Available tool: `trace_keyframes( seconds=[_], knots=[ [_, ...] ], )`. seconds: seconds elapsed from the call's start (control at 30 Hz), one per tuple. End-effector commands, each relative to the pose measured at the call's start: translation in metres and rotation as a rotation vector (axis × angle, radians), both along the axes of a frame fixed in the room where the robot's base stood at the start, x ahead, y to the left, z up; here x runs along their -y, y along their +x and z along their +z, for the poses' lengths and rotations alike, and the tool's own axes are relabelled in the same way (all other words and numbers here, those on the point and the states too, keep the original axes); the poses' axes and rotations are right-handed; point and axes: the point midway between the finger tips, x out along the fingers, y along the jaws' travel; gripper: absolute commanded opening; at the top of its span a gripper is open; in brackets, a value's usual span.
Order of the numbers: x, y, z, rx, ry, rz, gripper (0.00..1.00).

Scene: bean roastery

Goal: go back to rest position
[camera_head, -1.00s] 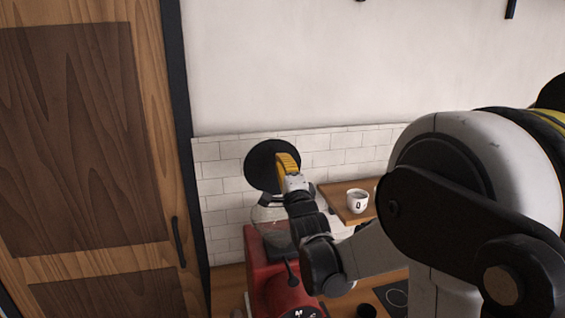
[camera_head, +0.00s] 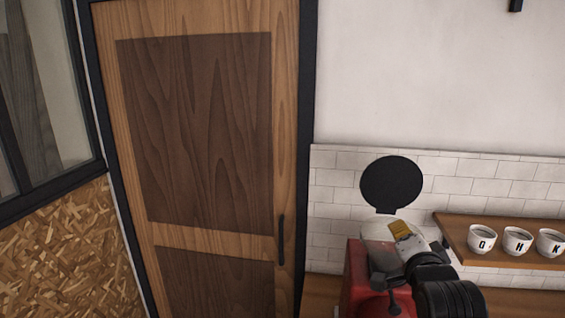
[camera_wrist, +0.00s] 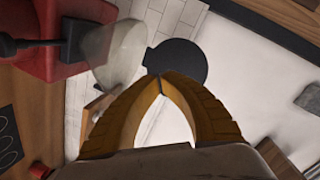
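My gripper (camera_head: 398,229) has yellow fingers and shows at the lower right of the head view, in front of a red machine (camera_head: 356,272) with a clear hopper (camera_head: 372,229). In the wrist view the two curved fingers of my gripper (camera_wrist: 162,80) meet at their tips, with nothing seen between them. The round black lid (camera_head: 392,182) stands raised above the hopper, just above my gripper in the head view. It also shows behind the fingertips in the wrist view (camera_wrist: 182,62). I cannot tell whether the fingertips touch it.
A wooden shelf (camera_head: 505,257) with several lettered white cups, among them one marked G (camera_head: 482,239), is at the right. A wooden door (camera_head: 205,130) with a black handle fills the middle left. A chipboard panel (camera_head: 70,255) stands at the far left.

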Motion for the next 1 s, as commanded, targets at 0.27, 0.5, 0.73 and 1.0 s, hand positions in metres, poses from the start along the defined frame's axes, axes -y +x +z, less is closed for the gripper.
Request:
trace_keyframes(
  seconds=[0.27, 0.5, 0.73, 1.0],
  knots=[
    [-0.058, -0.108, -0.075, -0.546, -0.541, 0.372, 0.0],
    [-0.084, -0.191, -0.127, -0.774, -0.818, 0.72, 0.0],
    [-0.083, -0.188, -0.188, -0.769, -0.813, 0.71, 0.0],
    [-0.083, -0.188, -0.286, -0.768, -0.813, 0.709, 0.0]
  ],
)
